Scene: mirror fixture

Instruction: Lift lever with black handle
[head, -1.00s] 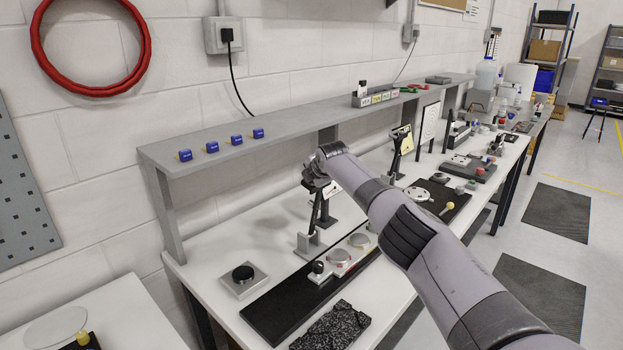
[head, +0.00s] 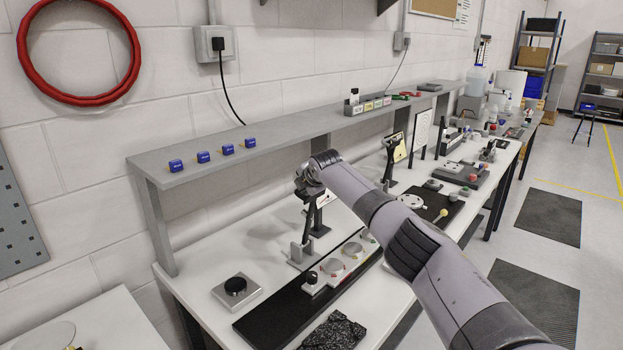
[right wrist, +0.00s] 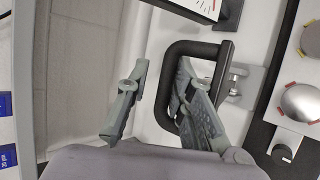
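The lever's black handle (right wrist: 168,78) is a rounded loop in the right wrist view, joined to a grey metal bracket (right wrist: 244,88) at its right. My right gripper (right wrist: 162,66) is open around the loop's left bar. One finger is left of the bar with a gap; the other overlaps the loop's opening, and I cannot tell if it touches. In the head view the dark lever (head: 309,220) stands steeply above its grey bracket (head: 300,254), under my right wrist, and the fingers are mostly hidden. My left gripper is not in view.
A black base plate (head: 275,320) with round silver mirrors (head: 331,267) and a black knob (head: 312,279) lies beside the bracket. A grey shelf (head: 280,140) runs behind. A square plate with a black button (head: 236,286) sits at the left. A stand (right wrist: 230,14) is close above the handle.

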